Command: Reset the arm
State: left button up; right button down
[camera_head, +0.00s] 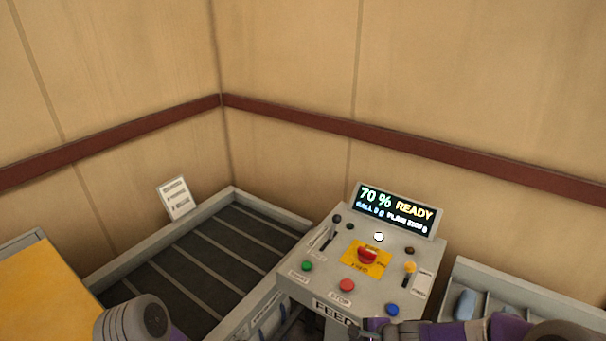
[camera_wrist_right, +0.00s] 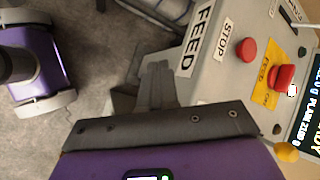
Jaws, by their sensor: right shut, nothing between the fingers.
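My right gripper (camera_head: 370,324) is at the front edge of the grey control console (camera_head: 318,262), by the FEED label, low in the head view. In the right wrist view its dark fingers (camera_wrist_right: 157,72) are together with nothing between them, beside the console's front face. Whether they touch the console is unclear. A grey and purple part of my left arm shows at the bottom left of the head view; its gripper is out of sight.
The console has a red button on a yellow plate (camera_head: 368,257), green, red and blue buttons, and a screen (camera_head: 395,209) reading 70 % READY. A dark slatted conveyor bed (camera_head: 205,262) lies left, a grey bin (camera_head: 500,277) right, a yellow surface (camera_head: 42,290) far left.

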pick_arm(q)
notch_tip(320, 180, down, 9)
jog(key=b, duration=0.8)
jog(key=shift+w, duration=0.15)
pick_arm(e)
jog(key=s+a+f+n+g, duration=0.2)
jog(key=s+f+n, duration=0.5)
jog(key=f, duration=0.7)
jog(key=s+a+f+n+g, duration=0.2)
jog(key=s+f+n, duration=0.5)
jog(key=f, duration=0.8)
jog(key=s, duration=0.3)
jog(key=shift+g+h, duration=0.4)
jog(key=shift+s+a, duration=0.1)
